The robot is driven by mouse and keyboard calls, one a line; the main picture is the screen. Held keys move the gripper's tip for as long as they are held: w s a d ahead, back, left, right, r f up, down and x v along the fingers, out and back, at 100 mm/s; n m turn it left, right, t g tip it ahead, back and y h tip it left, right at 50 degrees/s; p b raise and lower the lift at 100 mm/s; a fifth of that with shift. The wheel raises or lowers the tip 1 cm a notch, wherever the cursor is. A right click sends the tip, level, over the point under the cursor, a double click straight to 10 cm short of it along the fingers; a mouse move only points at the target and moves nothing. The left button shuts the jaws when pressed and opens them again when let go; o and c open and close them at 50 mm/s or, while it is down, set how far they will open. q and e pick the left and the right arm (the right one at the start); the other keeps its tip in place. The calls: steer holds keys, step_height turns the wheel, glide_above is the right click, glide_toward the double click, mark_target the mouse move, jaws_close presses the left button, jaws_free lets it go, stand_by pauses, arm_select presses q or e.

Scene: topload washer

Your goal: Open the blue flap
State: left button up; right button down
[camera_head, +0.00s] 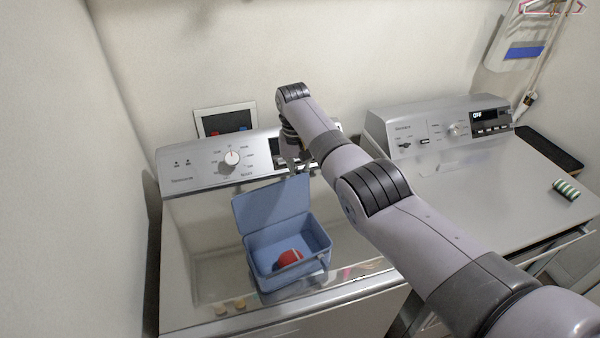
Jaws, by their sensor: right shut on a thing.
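A blue box (262,267) sits on the left washer's see-through lid. Its blue flap (272,207) is raised and stands up from the back edge, so the inside of the box shows. My right arm reaches in from the lower right. My right gripper (299,168) is at the flap's upper right corner, pointing down and shut on the flap's edge. Its fingertips are small and partly hidden by the arm. My left gripper is out of view.
A red ball (290,258) lies in the box. The left washer's control panel (220,160) is close behind the flap. A second machine (490,180) stands to the right with a striped green roll (566,189) on top.

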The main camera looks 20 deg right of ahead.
steer(key=shift+s+a+f, duration=0.15)
steer(key=shift+s+f, duration=0.05)
steer(key=c, duration=2.1)
jaws_free()
steer(key=o, duration=0.3)
steer(key=shift+w+a, duration=0.1)
steer(key=shift+w, duration=0.1)
steer(key=shift+o, duration=0.2)
steer(key=shift+r, duration=0.15)
step_height(320, 180, up, 12)
steer(key=shift+w+a, duration=0.3)
steer(key=shift+s+f, duration=0.1)
steer(key=shift+f, duration=0.1)
